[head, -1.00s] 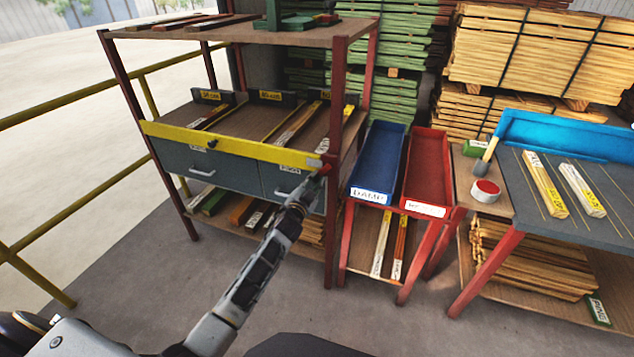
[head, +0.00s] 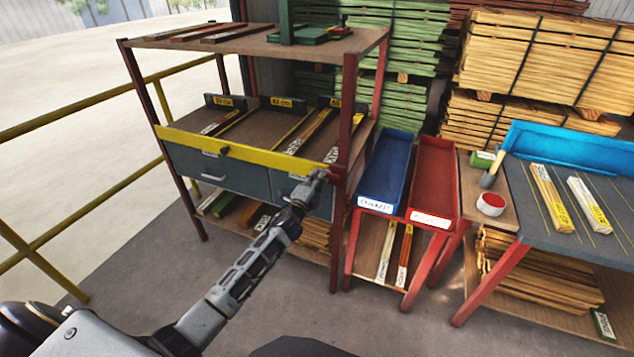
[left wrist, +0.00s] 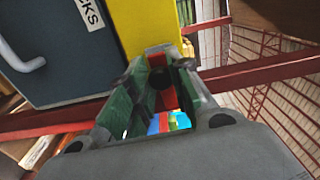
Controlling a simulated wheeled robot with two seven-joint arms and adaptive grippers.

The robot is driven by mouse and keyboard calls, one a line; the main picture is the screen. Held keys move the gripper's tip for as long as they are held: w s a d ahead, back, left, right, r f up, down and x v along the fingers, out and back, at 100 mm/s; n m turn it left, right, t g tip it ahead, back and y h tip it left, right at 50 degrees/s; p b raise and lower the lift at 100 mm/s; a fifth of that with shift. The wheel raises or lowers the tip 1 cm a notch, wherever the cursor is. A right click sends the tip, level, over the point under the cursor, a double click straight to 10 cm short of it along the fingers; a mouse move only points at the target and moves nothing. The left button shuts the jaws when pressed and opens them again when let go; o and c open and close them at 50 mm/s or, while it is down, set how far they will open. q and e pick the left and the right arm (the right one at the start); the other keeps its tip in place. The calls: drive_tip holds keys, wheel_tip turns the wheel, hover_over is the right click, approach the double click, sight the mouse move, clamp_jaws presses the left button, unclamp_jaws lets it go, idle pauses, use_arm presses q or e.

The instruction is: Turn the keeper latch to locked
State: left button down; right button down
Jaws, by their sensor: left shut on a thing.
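The yellow bar (head: 240,155) lies across the front of the grey drawers on the rack. At its right end, by the red post, is the small red keeper latch (left wrist: 167,97), which shows between my fingers in the left wrist view. My left gripper (head: 324,175) reaches up to the bar's right end and is shut on the latch; its fingers also show in the left wrist view (left wrist: 160,105). The fingers hide most of the latch in the head view, so its exact angle cannot be told. My right gripper is not in view.
The rack's red post (head: 343,190) stands close beside my left gripper. A blue tray (head: 383,170) and a red tray (head: 433,180) stand to the right on a red stand. A workbench (head: 590,190) is farther right. A yellow railing (head: 70,105) runs along the left.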

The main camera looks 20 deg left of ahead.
use_arm(q)
drive_tip(key=shift+r+m, duration=0.2)
drive_tip(key=shift+m, duration=0.2)
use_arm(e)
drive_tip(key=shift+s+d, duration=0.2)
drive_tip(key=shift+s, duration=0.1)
use_arm(q)
drive_tip(key=c, duration=1.3)
unclamp_jaws()
drive_tip(key=shift+o, duration=0.2)
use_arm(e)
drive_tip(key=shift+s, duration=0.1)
use_arm(q)
drive_tip(key=shift+s, duration=0.2)
drive_tip(key=s, duration=1.1)
drive_tip(key=shift+s+a, duration=0.15)
drive_tip(key=shift+s, duration=0.15)
